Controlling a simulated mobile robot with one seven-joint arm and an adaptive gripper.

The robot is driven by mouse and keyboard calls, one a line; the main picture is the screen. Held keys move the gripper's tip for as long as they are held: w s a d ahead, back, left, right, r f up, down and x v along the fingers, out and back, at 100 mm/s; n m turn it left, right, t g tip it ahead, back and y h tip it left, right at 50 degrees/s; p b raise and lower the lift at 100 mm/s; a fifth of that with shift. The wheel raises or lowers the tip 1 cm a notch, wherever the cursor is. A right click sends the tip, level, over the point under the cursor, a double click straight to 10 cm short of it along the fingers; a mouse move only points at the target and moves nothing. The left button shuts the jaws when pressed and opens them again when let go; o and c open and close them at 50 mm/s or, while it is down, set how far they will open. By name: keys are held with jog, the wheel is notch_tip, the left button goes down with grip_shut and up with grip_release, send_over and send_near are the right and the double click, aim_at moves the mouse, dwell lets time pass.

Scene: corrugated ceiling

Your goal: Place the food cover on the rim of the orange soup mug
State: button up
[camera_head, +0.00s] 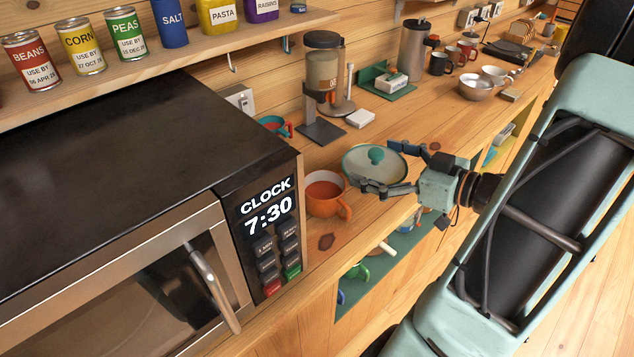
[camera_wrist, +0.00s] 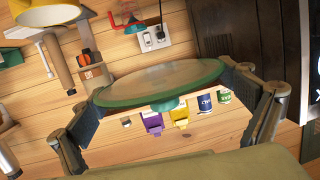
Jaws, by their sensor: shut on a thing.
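The food cover (camera_head: 358,158) is a round glass lid with a green rim and a teal knob on top. My gripper (camera_head: 393,168) is shut across it, with one finger at each side of the rim. The cover also spans the space between the fingers of my gripper (camera_wrist: 160,92) in the wrist view, where its green rim (camera_wrist: 130,101) shows edge-on. The orange soup mug (camera_head: 341,207) stands on the counter beside the microwave, with reddish soup inside and its rim uncovered. In the head view the cover is just right of the mug. I cannot identify the mug in the wrist view.
The microwave (camera_head: 110,110) stands close left of the mug. The wooden counter's front edge is near; open shelves lie below.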

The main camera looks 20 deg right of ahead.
jog(key=w+a+f, duration=0.2)
jog(key=w+f, duration=0.1)
jog(key=f, duration=0.1)
jog(key=w+a+f, duration=0.2)
jog(key=w+f, duration=0.2)
jog(key=w+a+f, duration=0.2)
jog(key=w+f, duration=0.2)
jog(key=shift+w+a, duration=0.25)
jog(key=shift+f, duration=0.35)
jog(key=shift+f+b, duration=0.3)
jog(key=shift+f, duration=0.05)
jog(key=o, duration=0.8)
